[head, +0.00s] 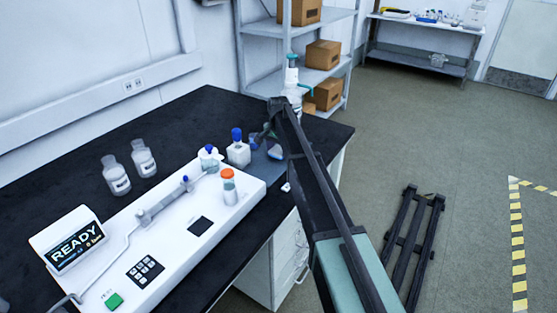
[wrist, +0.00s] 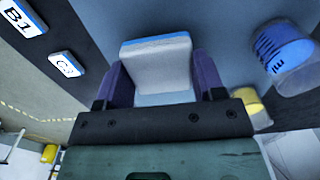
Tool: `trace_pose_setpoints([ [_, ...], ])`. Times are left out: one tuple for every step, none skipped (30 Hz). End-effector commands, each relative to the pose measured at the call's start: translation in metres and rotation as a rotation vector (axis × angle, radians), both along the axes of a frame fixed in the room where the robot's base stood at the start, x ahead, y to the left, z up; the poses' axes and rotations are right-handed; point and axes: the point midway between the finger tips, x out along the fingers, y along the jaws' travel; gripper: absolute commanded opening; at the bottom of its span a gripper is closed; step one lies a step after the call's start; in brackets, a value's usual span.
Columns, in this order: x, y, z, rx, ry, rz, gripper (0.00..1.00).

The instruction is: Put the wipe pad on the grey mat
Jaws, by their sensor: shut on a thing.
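The wipe pad (wrist: 157,68) is a pale grey block with a blue edge. In the wrist view it sits between the two purple fingers of my gripper (wrist: 160,82), which is shut on it. The grey mat (wrist: 225,22) is the blue-grey surface behind the pad in the wrist view. In the head view the mat (head: 262,168) lies at the bench's right edge, partly hidden by my arm. My gripper (head: 270,140) is over the mat there, and a small pale and blue piece of the pad (head: 275,153) shows below it. Whether the pad touches the mat is unclear.
A clear container with a blue marked face (wrist: 284,55) stands close to the right of my gripper. Labels (wrist: 22,18) lie to the left. In the head view, a blue-capped bottle (head: 238,152) and the white instrument (head: 160,240) are left of the mat.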

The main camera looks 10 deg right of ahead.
Motion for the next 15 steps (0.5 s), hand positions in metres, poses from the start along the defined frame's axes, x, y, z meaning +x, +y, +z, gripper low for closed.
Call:
trace_pose_setpoints([
  [0.0, 0.0, -0.0172, 0.0, 0.0, 0.0, 0.4],
  [0.0, 0.0, -0.0173, 0.0, 0.0, 0.0, 0.4],
  [0.0, 0.0, -0.0152, 0.0, 0.0, 0.0, 0.4],
  [0.0, 0.0, -0.0132, 0.0, 0.0, 0.0, 0.4],
  [0.0, 0.0, -0.0119, 0.0, 0.0, 0.0, 0.4],
  [0.0, 0.0, -0.0116, 0.0, 0.0, 0.0, 0.4],
  [0.0, 0.0, -0.0115, 0.0, 0.0, 0.0, 0.4],
  [0.0, 0.0, -0.0115, 0.0, 0.0, 0.0, 0.4],
  [0.0, 0.0, -0.0123, 0.0, 0.0, 0.0, 0.4],
  [0.0, 0.0, -0.0137, 0.0, 0.0, 0.0, 0.4],
  [0.0, 0.0, -0.0151, 0.0, 0.0, 0.0, 0.4],
  [0.0, 0.0, -0.0166, 0.0, 0.0, 0.0, 0.4],
  [0.0, 0.0, -0.0154, 0.0, 0.0, 0.0, 0.65],
  [0.0, 0.0, -0.0148, 0.0, 0.0, 0.0, 0.7],
  [0.0, 0.0, -0.0146, 0.0, 0.0, 0.0, 0.76],
])
